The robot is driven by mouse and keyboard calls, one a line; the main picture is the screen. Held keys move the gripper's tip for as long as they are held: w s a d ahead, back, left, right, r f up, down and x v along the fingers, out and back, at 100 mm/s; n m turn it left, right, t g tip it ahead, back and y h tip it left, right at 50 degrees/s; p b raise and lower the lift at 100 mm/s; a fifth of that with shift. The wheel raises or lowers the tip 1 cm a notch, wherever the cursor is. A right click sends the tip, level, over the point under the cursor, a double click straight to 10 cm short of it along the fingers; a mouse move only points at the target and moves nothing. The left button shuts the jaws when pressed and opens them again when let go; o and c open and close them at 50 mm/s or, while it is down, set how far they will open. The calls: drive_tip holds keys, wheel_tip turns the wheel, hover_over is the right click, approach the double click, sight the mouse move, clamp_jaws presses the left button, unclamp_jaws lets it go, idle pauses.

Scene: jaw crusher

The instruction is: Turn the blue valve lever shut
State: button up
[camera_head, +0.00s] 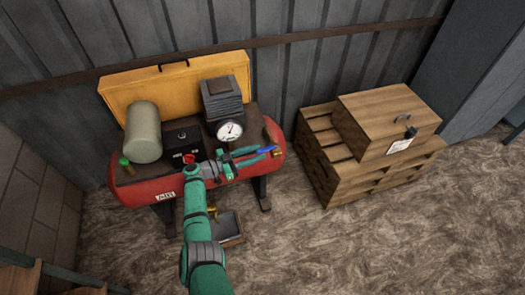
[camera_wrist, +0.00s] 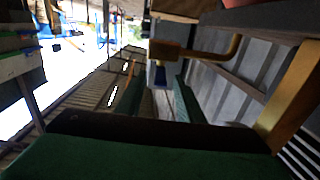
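The blue valve lever (camera_head: 267,149) is at the right end of the red compressor tank (camera_head: 150,191), beside a small brass fitting (camera_head: 277,153). My gripper (camera_head: 262,155) reaches in from the left, and its green fingers point right, close to the lever. In the wrist view my gripper (camera_wrist: 158,84) shows two fingers spread apart with a clear gap. A small blue part of the lever (camera_wrist: 160,75) shows in that gap, under the brass valve body (camera_wrist: 165,50) and its bent pipe (camera_wrist: 225,45). Whether a finger touches the lever cannot be told.
A pressure gauge (camera_head: 229,130) and a dark motor block (camera_head: 221,99) stand on the tank behind my gripper. A yellow panel (camera_head: 178,84) is at the back. Wooden pallets (camera_head: 330,175) with a wooden box (camera_head: 385,115) stand to the right. Open floor lies in front.

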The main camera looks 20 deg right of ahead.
drive_tip(key=s+a, duration=0.1)
drive_tip(key=a, duration=0.5)
drive_tip(key=shift+a, duration=0.4)
